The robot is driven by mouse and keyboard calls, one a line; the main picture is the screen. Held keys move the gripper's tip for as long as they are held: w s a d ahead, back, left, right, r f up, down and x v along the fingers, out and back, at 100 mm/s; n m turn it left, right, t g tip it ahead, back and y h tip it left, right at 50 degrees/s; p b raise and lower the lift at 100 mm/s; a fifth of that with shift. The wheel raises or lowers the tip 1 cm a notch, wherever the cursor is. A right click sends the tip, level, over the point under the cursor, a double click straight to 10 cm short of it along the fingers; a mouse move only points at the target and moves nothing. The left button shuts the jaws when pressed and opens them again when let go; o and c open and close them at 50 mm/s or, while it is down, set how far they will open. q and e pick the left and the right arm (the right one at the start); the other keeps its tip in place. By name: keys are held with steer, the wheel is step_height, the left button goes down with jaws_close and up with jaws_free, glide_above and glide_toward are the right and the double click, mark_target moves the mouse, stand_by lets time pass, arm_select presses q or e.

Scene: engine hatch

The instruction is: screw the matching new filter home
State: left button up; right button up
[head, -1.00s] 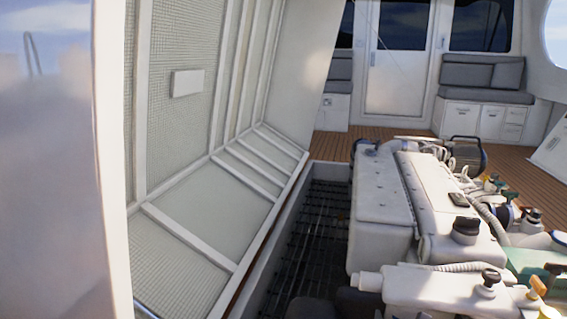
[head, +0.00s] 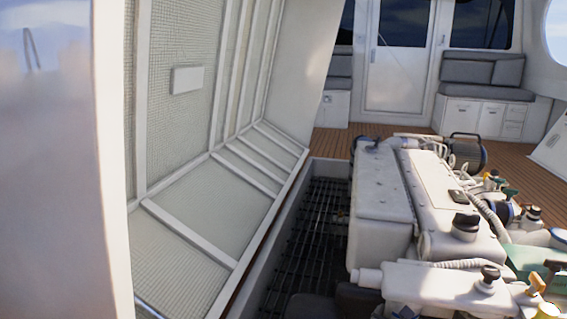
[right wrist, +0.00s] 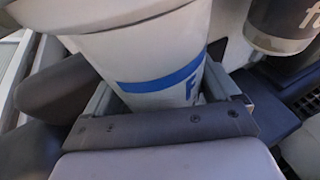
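A white filter (right wrist: 165,70) with a blue band and part of a blue letter fills the middle of the right wrist view. My right gripper (right wrist: 165,88) has a finger on each side of it and appears closed around its body. The filter's upper end is cut off by the frame, so its thread and seat are hidden. A second filter-like canister (right wrist: 283,25), dark with pale lettering and a light lower rim, hangs at the upper right, apart from the held one. My left gripper is not in view.
The pale engine (head: 440,200) fills the right of the head view, with caps, hoses and coloured handles. A dark grated well (head: 305,235) lies left of it. The raised white hatch (head: 200,120) stands at the left. Wooden deck (head: 335,143) lies beyond.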

steer(key=shift+c, duration=1.4)
steer(key=shift+d+r+n+t+y+p, duration=0.2)
steer(key=shift+r+n+t+y+p, duration=0.1)
steer(key=shift+n+y+p, duration=0.45)
steer(key=shift+f+n+t+y+p, duration=0.15)
steer(key=shift+n+t+y+p, duration=0.3)
steer(key=shift+y, duration=0.1)
steer(key=shift+a+f+y, duration=0.1)
steer(key=shift+a+y, duration=0.05)
steer(key=shift+y, duration=0.15)
steer(key=shift+n, duration=0.3)
steer(key=shift+s+n+t+y, duration=0.1)
steer(key=shift+n+t+y, duration=0.15)
steer(key=shift+n+y, duration=0.95)
steer(key=shift+y, duration=0.4)
